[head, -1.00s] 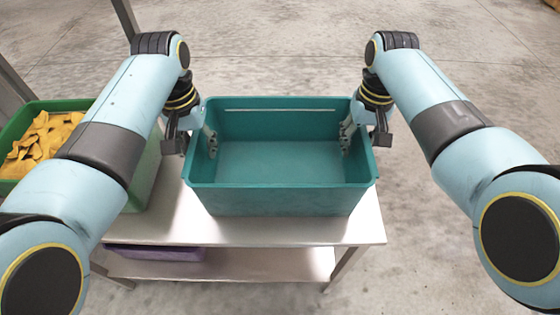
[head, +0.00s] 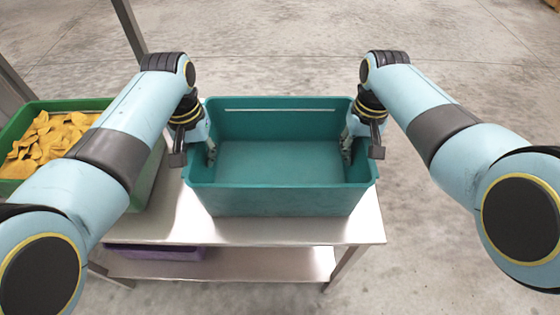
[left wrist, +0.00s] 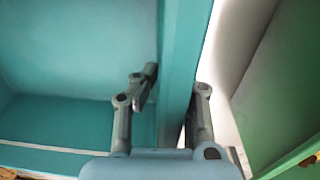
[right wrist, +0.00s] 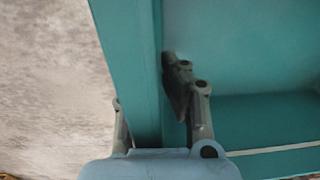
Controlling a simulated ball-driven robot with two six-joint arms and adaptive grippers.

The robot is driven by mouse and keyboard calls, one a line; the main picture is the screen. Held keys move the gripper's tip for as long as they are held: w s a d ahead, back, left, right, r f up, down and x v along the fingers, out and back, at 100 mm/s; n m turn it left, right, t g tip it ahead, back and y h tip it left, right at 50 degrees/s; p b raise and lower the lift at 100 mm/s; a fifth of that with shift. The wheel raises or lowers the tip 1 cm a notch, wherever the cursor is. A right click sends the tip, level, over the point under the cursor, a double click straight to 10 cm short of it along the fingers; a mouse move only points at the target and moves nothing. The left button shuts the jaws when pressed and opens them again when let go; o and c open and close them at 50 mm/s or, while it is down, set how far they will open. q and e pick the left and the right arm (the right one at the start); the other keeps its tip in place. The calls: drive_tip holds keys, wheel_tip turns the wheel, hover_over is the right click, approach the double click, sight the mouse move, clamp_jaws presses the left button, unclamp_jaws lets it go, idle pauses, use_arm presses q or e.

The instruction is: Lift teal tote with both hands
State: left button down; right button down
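The teal tote (head: 280,200) stands upright and empty-looking on a metal table (head: 300,232). My left gripper (head: 208,148) is at the tote's left wall, and my right gripper (head: 348,148) is at its right wall. In the left wrist view, the fingers (left wrist: 172,95) stand apart, one inside the tote wall (left wrist: 180,50) and one outside. In the right wrist view, the fingers (right wrist: 147,95) straddle the opposite wall (right wrist: 135,60) the same way. Both grippers look open around the walls; firm contact is not visible, and the outer fingertips are partly hidden.
A green crate (head: 152,180) holding yellow-orange pieces (head: 45,145) stands close to the tote's left, partly behind my left arm. A purple item (head: 155,252) lies on the table's lower shelf (head: 260,263). Bare concrete floor lies behind and to the right.

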use_arm(q)
drive_tip(key=shift+r, duration=0.1)
use_arm(e)
drive_tip(key=shift+r, duration=0.1)
idle(0.3)
